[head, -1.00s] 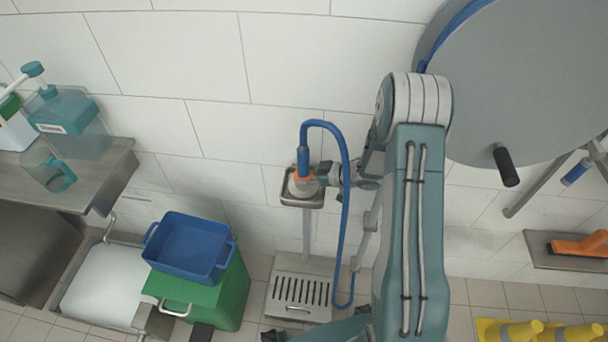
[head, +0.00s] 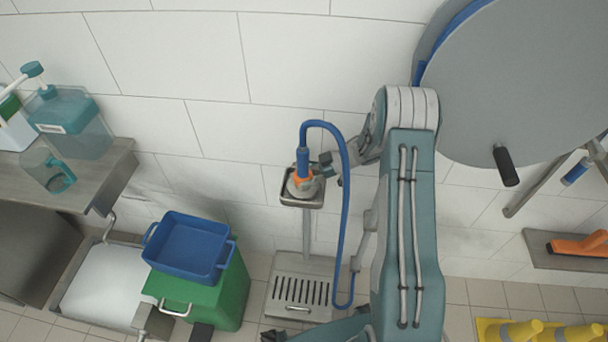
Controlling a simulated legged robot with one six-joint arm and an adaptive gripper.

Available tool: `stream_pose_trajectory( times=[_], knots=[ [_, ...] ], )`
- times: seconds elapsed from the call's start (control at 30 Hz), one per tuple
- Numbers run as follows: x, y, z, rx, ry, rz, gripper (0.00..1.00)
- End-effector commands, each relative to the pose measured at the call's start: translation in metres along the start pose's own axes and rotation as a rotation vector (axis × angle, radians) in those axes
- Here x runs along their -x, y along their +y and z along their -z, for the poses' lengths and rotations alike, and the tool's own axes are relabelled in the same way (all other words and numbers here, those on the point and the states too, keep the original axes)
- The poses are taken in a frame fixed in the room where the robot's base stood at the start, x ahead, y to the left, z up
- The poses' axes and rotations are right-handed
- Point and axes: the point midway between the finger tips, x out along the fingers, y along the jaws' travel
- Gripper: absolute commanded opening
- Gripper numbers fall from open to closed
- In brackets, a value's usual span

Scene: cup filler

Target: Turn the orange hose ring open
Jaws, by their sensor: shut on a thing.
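The orange hose ring (head: 301,179) sits at the lower end of the blue hose (head: 345,180), below its blue upright fitting. It rests over a small grey tray (head: 311,203) on a stand by the wall. My gripper (head: 312,173) is at the right side of the ring, shut on it, with my arm coming in from the right. The fingers are small here and partly hide the ring's right side. How far the ring is turned cannot be told.
A large grey reel (head: 530,80) with a black handle (head: 506,165) is at the upper right. A blue crate (head: 188,247) on a green bin (head: 213,300) stands at left. A slotted metal drain box (head: 298,293) lies below. A shelf (head: 95,190) holds bottles.

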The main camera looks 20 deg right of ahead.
Motion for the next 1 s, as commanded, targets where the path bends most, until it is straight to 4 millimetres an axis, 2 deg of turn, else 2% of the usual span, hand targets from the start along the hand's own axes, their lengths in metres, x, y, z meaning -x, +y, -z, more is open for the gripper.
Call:
stream_pose_trajectory(
  times=[0.27,0.3,0.33,0.77,0.87,1.0],
  knots=[
    [-0.001,-0.001,-0.001,-0.002,0.000,0.002,0.29],
    [-0.001,-0.001,-0.001,-0.002,0.000,0.002,0.86],
    [-0.001,-0.001,-0.001,-0.001,0.000,0.002,0.99],
    [0.000,0.000,0.001,0.000,0.000,0.000,1.00],
    [0.003,0.000,0.007,0.001,0.000,-0.001,1.00],
    [0.012,0.000,0.029,0.004,-0.001,-0.001,1.00]
  ],
)
